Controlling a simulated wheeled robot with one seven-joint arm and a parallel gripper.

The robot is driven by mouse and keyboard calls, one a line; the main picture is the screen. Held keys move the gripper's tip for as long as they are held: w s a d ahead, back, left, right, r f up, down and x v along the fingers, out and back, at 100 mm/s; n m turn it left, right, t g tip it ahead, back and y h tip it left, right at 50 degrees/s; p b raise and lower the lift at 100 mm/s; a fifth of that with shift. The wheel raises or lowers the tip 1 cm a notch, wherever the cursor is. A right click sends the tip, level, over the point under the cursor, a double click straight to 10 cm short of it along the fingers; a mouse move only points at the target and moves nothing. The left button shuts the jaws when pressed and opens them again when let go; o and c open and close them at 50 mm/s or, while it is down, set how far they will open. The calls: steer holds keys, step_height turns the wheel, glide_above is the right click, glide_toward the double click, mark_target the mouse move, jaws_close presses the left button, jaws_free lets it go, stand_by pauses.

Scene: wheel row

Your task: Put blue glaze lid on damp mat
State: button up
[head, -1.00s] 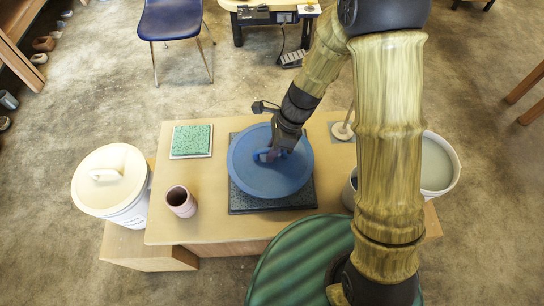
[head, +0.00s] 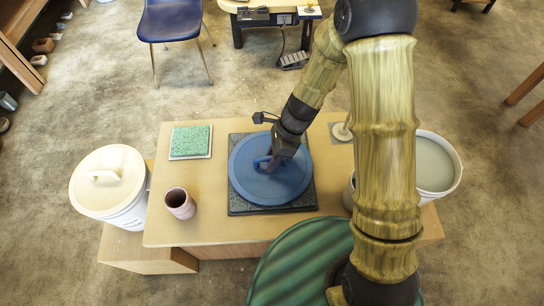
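The blue glaze lid (head: 258,186) is a wide round disc with a raised handle (head: 262,163) at its middle. It lies level over the dark speckled square mat (head: 240,210), inside the mat's outline, and seems to rest on it. The mat's corners and front edge show around the lid. My gripper (head: 270,162) comes down from the upper right and appears shut on the lid's handle. The fingertips are partly hidden by the wrist and the handle.
A green speckled tile (head: 190,141) and a pinkish cup (head: 179,203) stand left of the mat on the wooden table (head: 210,226). A white lidded bucket (head: 108,183) is at far left. An open bucket (head: 437,163) is at right, partly behind my arm.

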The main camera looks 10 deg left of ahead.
steer(key=shift+o, duration=0.3)
steer(key=shift+w+d+r, duration=0.1)
steer(key=shift+r, duration=0.4)
steer(key=p+v, duration=0.2)
steer(key=v, duration=0.9)
steer(key=shift+p, duration=0.3)
steer(key=shift+d+r, duration=0.1)
steer(key=shift+d, duration=0.1)
steer(key=s+d+r+n+t+h, duration=0.2)
steer(key=d+r+n+t, duration=0.1)
steer(key=d+n, duration=0.5)
steer(key=s+d+r+n+t+h, duration=0.1)
steer(key=s+d+r+n+t, duration=0.1)
steer(key=d+n, duration=0.5)
steer(key=s+d+r, duration=0.1)
steer(key=d+r, duration=0.1)
steer(key=d, duration=0.1)
steer(key=shift+s+d+n+t+h, duration=0.25)
steer(key=shift+s+n+t+h, duration=0.05)
steer(key=shift+n+t+h, duration=0.1)
steer(key=shift+r, duration=0.1)
